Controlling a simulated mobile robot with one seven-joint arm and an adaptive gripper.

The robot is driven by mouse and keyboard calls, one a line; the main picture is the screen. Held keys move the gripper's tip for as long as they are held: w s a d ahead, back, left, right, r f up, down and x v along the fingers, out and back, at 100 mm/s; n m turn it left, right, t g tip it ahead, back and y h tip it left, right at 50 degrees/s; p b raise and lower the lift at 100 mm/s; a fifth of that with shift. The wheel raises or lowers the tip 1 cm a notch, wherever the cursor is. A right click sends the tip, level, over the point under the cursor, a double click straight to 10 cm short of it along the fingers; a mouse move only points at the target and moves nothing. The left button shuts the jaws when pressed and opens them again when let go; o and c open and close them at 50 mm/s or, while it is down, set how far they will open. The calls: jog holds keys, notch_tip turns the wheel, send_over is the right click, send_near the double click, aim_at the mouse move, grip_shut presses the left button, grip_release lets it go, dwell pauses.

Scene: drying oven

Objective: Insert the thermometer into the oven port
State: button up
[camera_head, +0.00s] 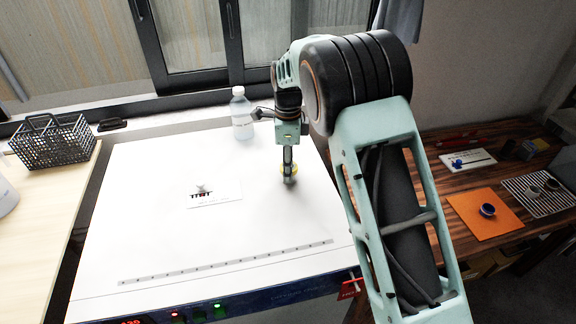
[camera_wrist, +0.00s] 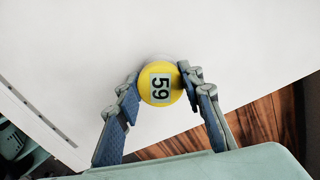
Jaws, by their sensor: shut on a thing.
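The thermometer has a round yellow head (camera_wrist: 160,83) with a "59" display, facing the camera in the wrist view. My gripper (camera_wrist: 159,80) is shut on it, one finger on each side. In the head view my gripper (camera_head: 289,178) points down above the right part of the white oven top (camera_head: 140,235), with a little yellow showing at its fingers. The thermometer's stem is hidden. A small grey piece (camera_head: 203,188) sits on a white label with dark marks left of my gripper. I cannot tell whether it is the oven port.
A clear bottle (camera_head: 241,115) stands at the oven's back edge, close behind my arm. A black wire basket (camera_head: 52,142) is on the left table. An orange mat (camera_head: 480,222) and a wire rack lie on the wooden table at right. The oven top's left is clear.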

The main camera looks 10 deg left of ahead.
jog(key=o, duration=1.2)
jog(key=shift+r, duration=0.1)
notch_tip(320, 180, up, 12)
jog(key=shift+f, duration=0.1)
